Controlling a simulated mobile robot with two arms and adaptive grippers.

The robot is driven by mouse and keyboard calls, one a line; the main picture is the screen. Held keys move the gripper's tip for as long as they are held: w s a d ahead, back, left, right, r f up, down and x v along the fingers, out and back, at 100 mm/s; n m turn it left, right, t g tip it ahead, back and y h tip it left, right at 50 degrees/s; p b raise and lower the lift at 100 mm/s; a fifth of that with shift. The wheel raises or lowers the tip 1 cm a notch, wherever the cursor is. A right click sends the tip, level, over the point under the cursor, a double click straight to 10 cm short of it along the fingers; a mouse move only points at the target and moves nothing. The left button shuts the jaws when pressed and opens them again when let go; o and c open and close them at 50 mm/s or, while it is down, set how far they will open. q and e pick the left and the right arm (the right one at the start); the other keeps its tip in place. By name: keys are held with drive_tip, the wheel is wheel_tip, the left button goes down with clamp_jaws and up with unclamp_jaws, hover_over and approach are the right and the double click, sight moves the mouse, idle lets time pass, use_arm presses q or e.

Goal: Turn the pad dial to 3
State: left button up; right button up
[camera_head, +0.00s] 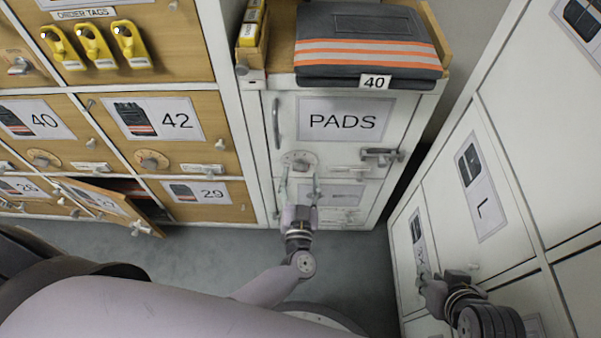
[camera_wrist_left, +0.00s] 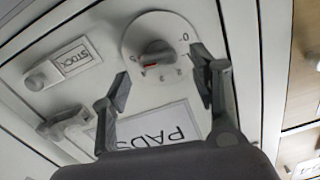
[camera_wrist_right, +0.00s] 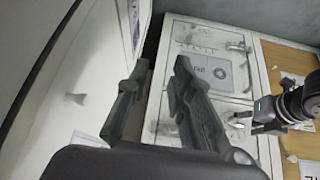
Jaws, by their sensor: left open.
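The pad dial (camera_head: 301,160) is a round pale plate with a grey knob on the white PADS door (camera_head: 392,108). In the left wrist view the dial (camera_wrist_left: 150,50) appears upside down, with small figures around it and a red mark on the knob's lower left. I cannot read which figure it points to. My left gripper (camera_head: 301,184) is open and empty just below the dial; in its wrist view the fingers (camera_wrist_left: 165,88) stand apart, short of the knob. My right gripper (camera_head: 424,274) is by the right-hand white lockers; its fingers (camera_wrist_right: 161,66) are apart and empty.
Wooden lockers fill the left, with the door marked 27 (camera_head: 108,203) ajar. Folded striped workwear (camera_head: 365,40) lies on top. Grey floor (camera_head: 355,265) is clear below.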

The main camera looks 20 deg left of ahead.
sight(300, 167)
use_arm(q)
drive_tip(key=shift+x, duration=1.45)
use_arm(e)
drive_tip(key=w+t, duration=0.1)
drive_tip(key=w+a+r, duration=0.1)
drive_tip(key=w, duration=0.1)
drive_tip(key=shift+r+t, duration=0.2)
drive_tip(key=shift+t, duration=0.2)
use_arm(q)
drive_tip(key=shift+c, duration=0.6)
drive_tip(key=c, duration=1)
use_arm(e)
drive_tip(key=shift+s, duration=0.15)
